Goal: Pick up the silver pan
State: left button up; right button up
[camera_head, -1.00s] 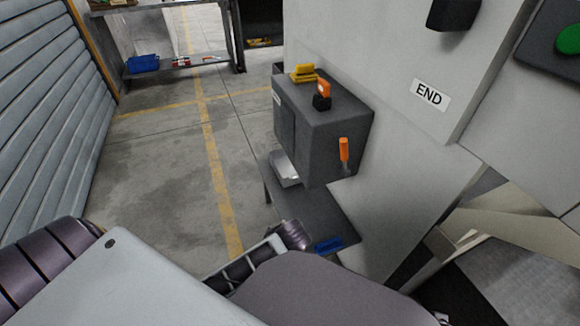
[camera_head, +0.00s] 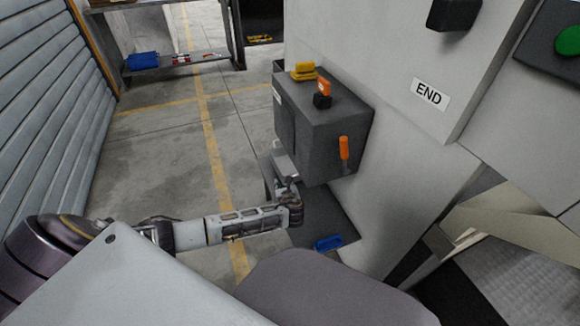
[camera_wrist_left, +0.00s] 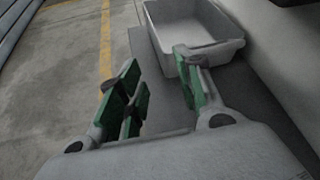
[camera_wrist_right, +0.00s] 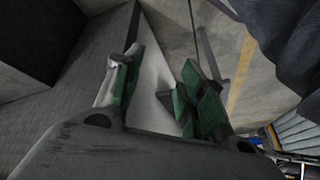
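The silver pan (camera_wrist_left: 195,32) is a light grey rectangular open tray in the left wrist view, empty inside. It sits on a dark shelf under the grey box. In the head view the pan (camera_head: 283,163) is partly hidden by my left gripper (camera_head: 288,182). In the left wrist view my left gripper (camera_wrist_left: 160,92) is open, its green-padded fingers apart. Its right finger overlaps the pan's near rim in the picture; I cannot tell whether they touch. My right gripper (camera_wrist_right: 158,88) is open and empty in its wrist view, away from the pan.
The dark grey box (camera_head: 325,125) with orange and yellow parts overhangs the shelf (camera_head: 325,220). A blue item (camera_head: 328,243) lies on the shelf. The white machine wall (camera_head: 400,150) stands to the right. Open floor (camera_head: 160,165) lies to the left.

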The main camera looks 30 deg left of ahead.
aim_at(277, 169)
pick_arm(q)
jog(key=a, duration=0.1)
jog(key=w+a+m, duration=0.1)
jog(key=w+a+r+m+t, duration=0.1)
jog(key=a, duration=0.1)
jog(key=shift+w+r+y, duration=0.1)
jog(key=shift+w+y, duration=0.15)
jog(key=shift+y, duration=0.15)
pick_arm(e)
jog(key=shift+s+a+f, duration=0.1)
jog(key=shift+a+f, duration=0.1)
jog(key=shift+a, duration=0.1)
pick_arm(q)
jog(key=shift+w, duration=0.1)
pick_arm(e)
jog(key=shift+f, duration=0.15)
pick_arm(q)
jog(key=shift+b+x, duration=2)
jog(key=shift+x, duration=2.2)
pick_arm(e)
notch_tip(277, 169, down, 8)
jog(key=a+t+y, duration=0.1)
jog(key=a, duration=0.1)
jog(key=shift+w+m+t, duration=0.3)
jog(key=shift+t, duration=0.1)
